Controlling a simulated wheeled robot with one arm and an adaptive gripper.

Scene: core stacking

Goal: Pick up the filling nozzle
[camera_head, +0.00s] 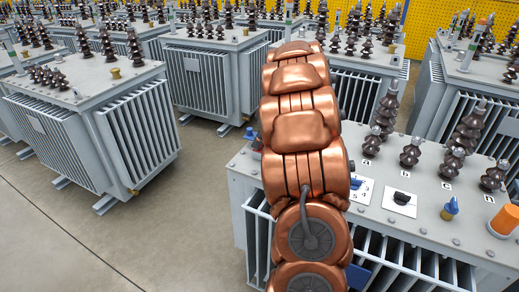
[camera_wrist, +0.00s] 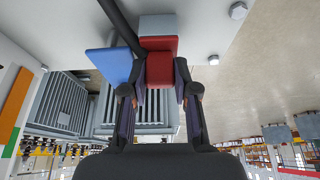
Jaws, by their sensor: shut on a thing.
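In the wrist view a red block (camera_wrist: 158,66) sits between the two fingers of my gripper (camera_wrist: 160,80), which is shut on it. A blue flat piece (camera_wrist: 108,66) and a dark rod (camera_wrist: 122,28) lie right beside the red block. I take these together as the filling nozzle, though their joins are hard to make out. In the head view my copper-coloured arm hides the gripper and most of what it holds. A blue patch (camera_head: 356,275) shows low beside the arm, and I cannot tell whether it belongs to the nozzle.
A grey transformer (camera_head: 432,225) with dark ribbed bushings stands right of and behind my arm. Its top carries a blue valve (camera_head: 450,207), a black knob (camera_head: 402,197) and an orange cylinder (camera_head: 504,221). Several more transformers (camera_head: 75,115) stand behind. The floor (camera_head: 90,235) at left is clear.

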